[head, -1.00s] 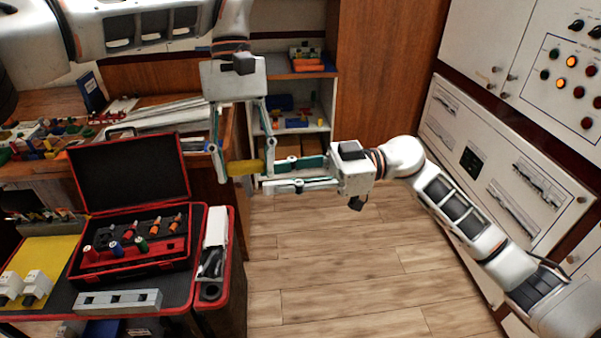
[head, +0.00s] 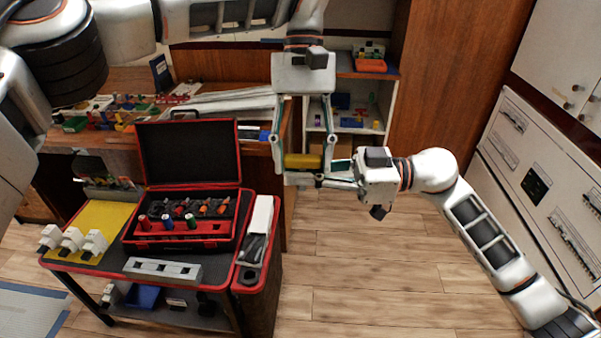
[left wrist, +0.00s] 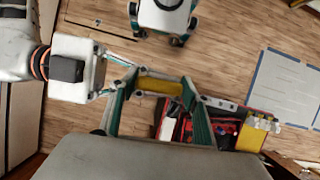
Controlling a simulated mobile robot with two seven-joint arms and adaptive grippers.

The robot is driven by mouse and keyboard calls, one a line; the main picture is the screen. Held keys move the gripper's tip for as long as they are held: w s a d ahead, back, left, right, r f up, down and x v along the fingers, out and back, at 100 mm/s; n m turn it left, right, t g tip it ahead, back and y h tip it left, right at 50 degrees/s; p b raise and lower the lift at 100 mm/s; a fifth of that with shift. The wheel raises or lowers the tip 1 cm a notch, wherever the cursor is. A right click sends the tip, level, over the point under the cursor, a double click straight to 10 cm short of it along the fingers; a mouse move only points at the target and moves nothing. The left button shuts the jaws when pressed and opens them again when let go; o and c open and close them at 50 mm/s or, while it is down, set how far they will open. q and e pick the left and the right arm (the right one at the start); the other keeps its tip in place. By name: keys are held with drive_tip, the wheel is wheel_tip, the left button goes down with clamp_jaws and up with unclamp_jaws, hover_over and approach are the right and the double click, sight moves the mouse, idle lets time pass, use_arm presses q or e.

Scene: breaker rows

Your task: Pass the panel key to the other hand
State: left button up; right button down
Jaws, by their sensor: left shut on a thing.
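The panel key shows as a yellow bar (head: 302,160), lying level between the fingers of my left gripper (head: 304,165), which points down and is shut on it. The yellow bar also shows in the left wrist view (left wrist: 160,86), between the green-sided fingers. My right gripper (head: 336,174) comes in from the right with its fingers toward the bar's right end. In the left wrist view my right gripper's fingers (left wrist: 124,78) look spread apart at the bar's end. Whether they touch the bar is hidden by the left finger.
A cart on the left carries an open black and red case (head: 188,243), a grey slotted block (head: 162,270) and white plug-like parts (head: 72,240) on a yellow mat. A cluttered bench stands behind it. A shelf (head: 392,105) is behind the grippers. Floor below them is clear.

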use_arm(q)
drive_tip(key=o, duration=1.2)
drive_tip(key=shift+r, duration=0.1)
